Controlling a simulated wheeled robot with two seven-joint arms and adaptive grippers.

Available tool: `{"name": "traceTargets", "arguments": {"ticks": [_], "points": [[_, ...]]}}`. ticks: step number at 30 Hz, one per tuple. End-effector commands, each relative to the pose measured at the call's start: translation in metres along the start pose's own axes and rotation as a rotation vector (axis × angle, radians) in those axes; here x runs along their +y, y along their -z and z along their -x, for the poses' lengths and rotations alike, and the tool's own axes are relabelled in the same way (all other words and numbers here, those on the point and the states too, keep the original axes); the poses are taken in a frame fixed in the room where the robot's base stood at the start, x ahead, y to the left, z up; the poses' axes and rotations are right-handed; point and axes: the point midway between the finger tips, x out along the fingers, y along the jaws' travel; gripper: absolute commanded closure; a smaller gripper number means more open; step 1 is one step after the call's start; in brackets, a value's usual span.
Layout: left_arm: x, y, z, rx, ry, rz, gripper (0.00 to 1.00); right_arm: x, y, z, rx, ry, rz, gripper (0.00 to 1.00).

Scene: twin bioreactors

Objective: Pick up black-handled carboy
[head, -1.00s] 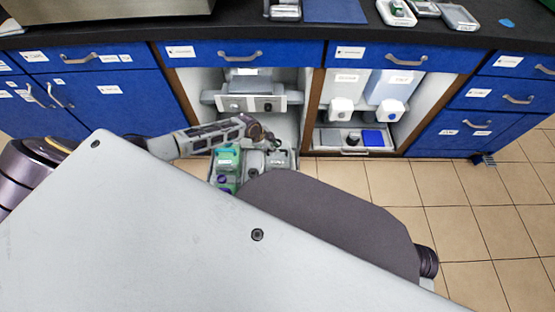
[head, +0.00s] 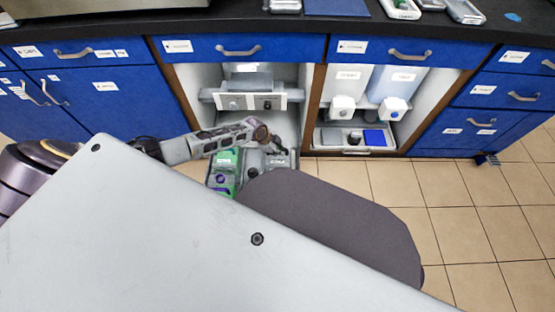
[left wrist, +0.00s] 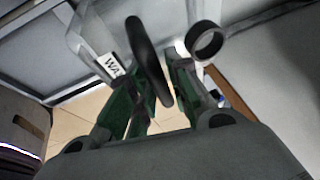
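In the left wrist view a long black handle (left wrist: 148,60) runs up between the fingers of my left gripper (left wrist: 155,85). The fingers are apart, with no clear contact on the handle. A black ring (left wrist: 205,40) shows to the right of the handle. The carboy's body is mostly hidden or cut off. In the head view my left gripper (head: 276,143) is low over the grey pull-out tray at the left cabinet bay, partly covering what stands there. My right gripper is not in view.
A green box (head: 225,160) stands beside the gripper. A grey panel with knobs (head: 252,101) is behind the gripper. Tiled floor (head: 390,185) is clear at right.

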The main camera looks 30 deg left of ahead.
Motion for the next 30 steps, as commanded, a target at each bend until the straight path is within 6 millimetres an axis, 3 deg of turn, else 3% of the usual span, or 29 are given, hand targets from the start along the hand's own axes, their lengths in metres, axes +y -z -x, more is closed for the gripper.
{"name": "traceTargets", "arguments": {"ticks": [11,16,30], "points": [[0.0,0.0004,0.0004,0.0,0.0,0.0,0.81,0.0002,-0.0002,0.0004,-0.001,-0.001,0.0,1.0],[0.0001,0.0004,0.0004,0.0,0.0,0.0,1.0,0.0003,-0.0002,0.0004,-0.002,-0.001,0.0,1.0],[-0.0005,0.0009,0.0016,0.001,0.001,0.0,1.0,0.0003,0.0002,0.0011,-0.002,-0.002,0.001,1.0]]}}
